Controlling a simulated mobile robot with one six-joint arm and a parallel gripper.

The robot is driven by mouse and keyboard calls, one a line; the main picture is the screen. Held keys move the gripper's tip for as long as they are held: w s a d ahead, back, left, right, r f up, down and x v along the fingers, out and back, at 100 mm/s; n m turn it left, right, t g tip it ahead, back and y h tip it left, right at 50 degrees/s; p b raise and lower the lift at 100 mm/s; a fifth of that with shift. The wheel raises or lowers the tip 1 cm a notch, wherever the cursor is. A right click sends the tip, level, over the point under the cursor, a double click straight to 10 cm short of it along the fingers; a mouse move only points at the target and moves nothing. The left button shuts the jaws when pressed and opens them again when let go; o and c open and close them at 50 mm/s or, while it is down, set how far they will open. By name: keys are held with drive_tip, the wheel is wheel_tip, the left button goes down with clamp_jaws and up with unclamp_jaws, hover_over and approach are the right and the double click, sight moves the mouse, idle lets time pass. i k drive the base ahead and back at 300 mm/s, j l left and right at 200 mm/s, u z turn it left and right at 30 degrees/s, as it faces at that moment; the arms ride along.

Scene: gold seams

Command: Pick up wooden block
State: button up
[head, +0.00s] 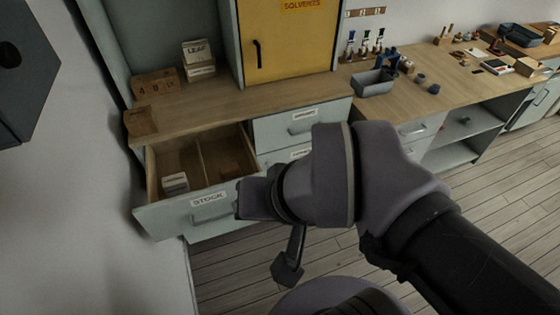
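I cannot tell which of these is the task's wooden block. My gripper (252,198) is in front of the drawer's right end, seen from behind. Its fingers are mostly hidden by my wrist, so its opening and any contact do not show.
A small white labelled box (175,182) sits in the drawer's left compartment. The counter (225,103) above carries boxes labelled LEAF (198,58) beside a yellow SOLVENTS cabinet (288,40). A grey bin (373,83) and tools stand on the right bench. The plank floor (480,220) is clear.

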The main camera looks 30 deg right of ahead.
sight(229, 173)
drive_tip(key=i+l+u, duration=0.45)
drive_tip(key=l+u, duration=0.2)
drive_tip(key=l, duration=0.15)
drive_tip(key=i+l+u, duration=0.15)
drive_tip(key=l+u, duration=0.15)
drive_tip(key=l, duration=0.15)
drive_tip(key=i+l+u, duration=0.1)
drive_tip(key=l+u, duration=0.25)
drive_tip(key=l, duration=0.15)
drive_tip(key=l+u, duration=0.3)
drive_tip(key=l, duration=0.25)
